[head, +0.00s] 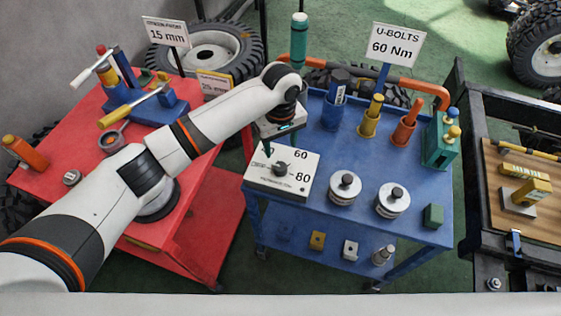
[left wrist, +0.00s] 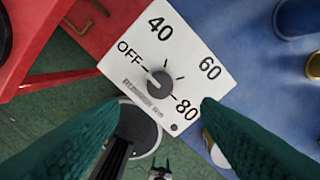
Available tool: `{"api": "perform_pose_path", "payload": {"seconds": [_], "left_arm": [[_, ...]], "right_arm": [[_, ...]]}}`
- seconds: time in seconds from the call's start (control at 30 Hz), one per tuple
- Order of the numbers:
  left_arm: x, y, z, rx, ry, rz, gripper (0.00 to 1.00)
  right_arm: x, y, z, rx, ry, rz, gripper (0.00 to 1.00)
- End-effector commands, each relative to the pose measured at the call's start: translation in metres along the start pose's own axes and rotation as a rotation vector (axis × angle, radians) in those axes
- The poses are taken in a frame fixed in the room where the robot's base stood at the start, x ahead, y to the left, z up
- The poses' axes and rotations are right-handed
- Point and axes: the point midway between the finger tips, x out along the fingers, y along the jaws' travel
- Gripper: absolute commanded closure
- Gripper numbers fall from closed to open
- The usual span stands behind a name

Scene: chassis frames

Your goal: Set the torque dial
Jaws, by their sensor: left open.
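The torque dial is a dark round knob (head: 280,168) on a white box (head: 258,181) on the blue cart. In the left wrist view the knob (left wrist: 160,84) is ringed by OFF, 40, 60 and 80 on the box's white face (left wrist: 205,42). A light line on the knob appears to point towards OFF, but it is small. My left gripper (head: 281,142) is above the box, open and empty. Its green fingers (left wrist: 161,102) show in the left wrist view, one on each side below the knob, apart from it. My right gripper is not in view.
A sign (head: 396,46) reads "U-BOLTS 60 Nm". On the blue cart (head: 330,222), two silver round pieces (head: 345,189) stand right of the box, with coloured holders behind. The red cart (head: 205,185) is left, under my arm. A black-framed bench (head: 475,200) stands right.

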Motion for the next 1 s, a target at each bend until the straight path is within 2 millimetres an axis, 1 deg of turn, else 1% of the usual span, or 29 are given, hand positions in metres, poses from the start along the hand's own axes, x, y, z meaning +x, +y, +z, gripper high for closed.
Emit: {"api": "perform_pose_path", "payload": {"seconds": [0.03,0.2,0.4,0.5,0.6,0.87,0.97,1.0], "left_arm": [[0.011,0.001,0.0,-0.001,0.003,0.004,0.42],[0.046,0.001,0.0,0.0,0.002,0.003,0.42],[0.077,0.0,-0.001,0.002,0.001,0.001,0.42],[0.085,0.0,0.0,0.001,0.001,0.0,0.42],[0.089,0.0,0.0,0.002,0.0,0.0,0.42],[0.09,0.0,0.0,0.002,0.0,-0.001,0.42],[0.09,0.0,0.0,0.002,0.0,-0.001,0.57],[0.09,0.0,0.0,0.002,0.0,-0.001,0.64]], "right_arm": [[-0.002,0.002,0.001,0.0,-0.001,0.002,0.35],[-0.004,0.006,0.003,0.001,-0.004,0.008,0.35],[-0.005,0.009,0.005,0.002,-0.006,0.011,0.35],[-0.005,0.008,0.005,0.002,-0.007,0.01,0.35],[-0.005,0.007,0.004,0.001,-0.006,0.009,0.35],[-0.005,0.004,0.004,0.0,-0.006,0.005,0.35],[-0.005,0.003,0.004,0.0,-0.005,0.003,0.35],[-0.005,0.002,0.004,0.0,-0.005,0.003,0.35]]}}
